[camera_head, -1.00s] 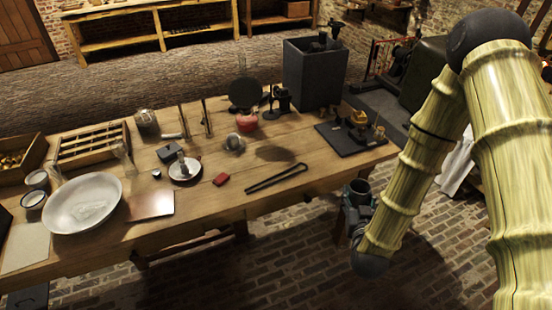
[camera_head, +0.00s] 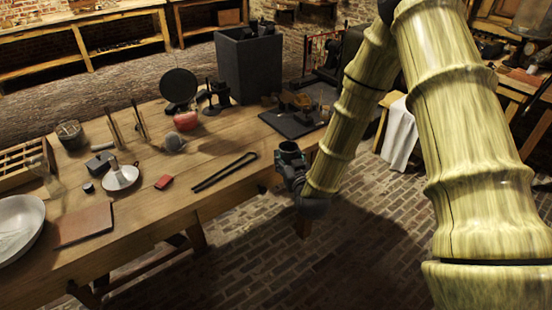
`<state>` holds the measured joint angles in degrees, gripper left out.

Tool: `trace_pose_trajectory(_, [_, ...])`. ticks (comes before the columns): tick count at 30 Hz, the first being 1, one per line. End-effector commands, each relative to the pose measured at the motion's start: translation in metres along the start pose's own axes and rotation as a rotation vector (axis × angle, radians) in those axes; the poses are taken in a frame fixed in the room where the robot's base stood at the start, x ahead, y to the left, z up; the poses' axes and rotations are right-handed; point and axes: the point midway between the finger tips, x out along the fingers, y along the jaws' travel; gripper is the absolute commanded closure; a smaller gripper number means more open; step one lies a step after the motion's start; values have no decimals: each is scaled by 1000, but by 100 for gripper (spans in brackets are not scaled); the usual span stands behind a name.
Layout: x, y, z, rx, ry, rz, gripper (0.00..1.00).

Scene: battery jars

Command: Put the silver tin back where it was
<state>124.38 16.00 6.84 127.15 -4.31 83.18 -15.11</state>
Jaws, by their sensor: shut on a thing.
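My gripper (camera_head: 289,170) is at the near right end of the wooden table, just off its front edge and above the brick floor. It is shut on a small, dark, round-rimmed cylinder, which seems to be the silver tin (camera_head: 291,149). The tin looks upright, with its rim uppermost. Its colour is dull in the shade, and the fingers and wrist hide its lower part. I cannot tell whether it touches the table edge.
The table (camera_head: 215,150) bears a black tong-like tool (camera_head: 225,172), a red block (camera_head: 163,182), a dark board with parts (camera_head: 295,120) and a tall grey bin (camera_head: 249,65). A grey jar (camera_head: 71,135) stands at left. Another bench (camera_head: 515,85) is at right, beyond brick floor.

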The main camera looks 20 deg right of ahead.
Motion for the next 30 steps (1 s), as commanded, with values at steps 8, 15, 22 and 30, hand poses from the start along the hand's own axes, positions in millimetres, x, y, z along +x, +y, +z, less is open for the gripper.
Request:
trace_pose_trajectory(8, [26,25,12,3,2,10,75])
trace_pose_trajectory(15, [42,29,8,3,2,11,75])
trace_pose_trajectory(22, [86,22,5,3,1,11,75])
trace_pose_trajectory(30, [140,13,2,4,1,10,75])
